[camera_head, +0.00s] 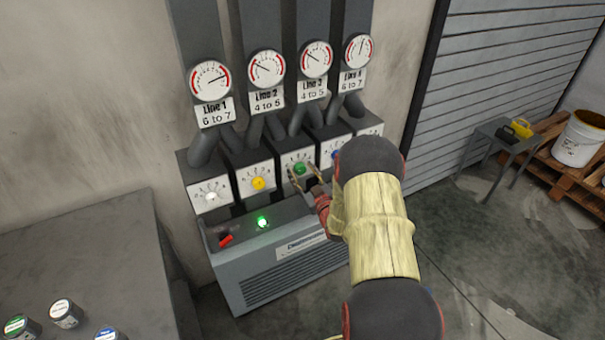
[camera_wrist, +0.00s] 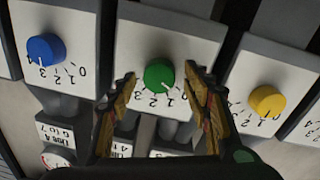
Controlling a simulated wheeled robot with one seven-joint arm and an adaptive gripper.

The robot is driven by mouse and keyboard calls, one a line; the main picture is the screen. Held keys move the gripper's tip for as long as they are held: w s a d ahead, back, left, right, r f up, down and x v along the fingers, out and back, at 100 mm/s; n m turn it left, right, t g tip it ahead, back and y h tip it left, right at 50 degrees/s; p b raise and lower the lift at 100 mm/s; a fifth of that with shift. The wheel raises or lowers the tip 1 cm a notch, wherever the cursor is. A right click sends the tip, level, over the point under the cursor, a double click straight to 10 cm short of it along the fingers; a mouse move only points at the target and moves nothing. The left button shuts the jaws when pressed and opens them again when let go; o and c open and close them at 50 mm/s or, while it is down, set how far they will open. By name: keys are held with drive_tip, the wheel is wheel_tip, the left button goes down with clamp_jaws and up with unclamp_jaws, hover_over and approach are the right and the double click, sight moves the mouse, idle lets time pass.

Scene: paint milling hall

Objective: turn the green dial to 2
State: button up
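The green dial (camera_head: 300,169) sits on a white numbered plate, third from left in the row of control boxes. In the wrist view the green dial (camera_wrist: 158,74) is near the centre and its plate appears upside down. Its white mark points to the lower right, near the 1; the exact setting is hard to read. My gripper (camera_head: 303,178) reaches the dial from the front. In the wrist view my gripper (camera_wrist: 160,76) is open, one finger on each side of the dial. A small gap shows on the left; contact on the right cannot be told.
A yellow dial (camera_head: 259,184) and a white dial (camera_head: 211,196) are to the left; a blue dial (camera_wrist: 45,49) is on the other side. Round gauges (camera_head: 267,68) are above. A grey cabinet (camera_head: 290,268) with a lit green button (camera_head: 263,222) stands below.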

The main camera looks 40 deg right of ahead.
drive_tip(key=shift+c, duration=1.2)
drive_tip(key=c, duration=0.7)
drive_tip(key=shift+c, duration=0.6)
drive_tip(key=shift+m, duration=0.4)
drive_tip(key=m, duration=0.5)
drive_tip(key=shift+d+p, duration=0.1)
drive_tip(key=shift+p, duration=0.2)
drive_tip(key=m, duration=0.2)
drive_tip(key=m+p, duration=0.1)
drive_tip(key=m, duration=0.2)
drive_tip(key=shift+s+d+g+y, duration=0.1)
drive_tip(key=shift+g+y, duration=0.2)
drive_tip(key=shift+y, duration=0.1)
drive_tip(key=shift+m, duration=0.4)
drive_tip(key=o, duration=1.2)
drive_tip(key=shift+c, duration=0.2)
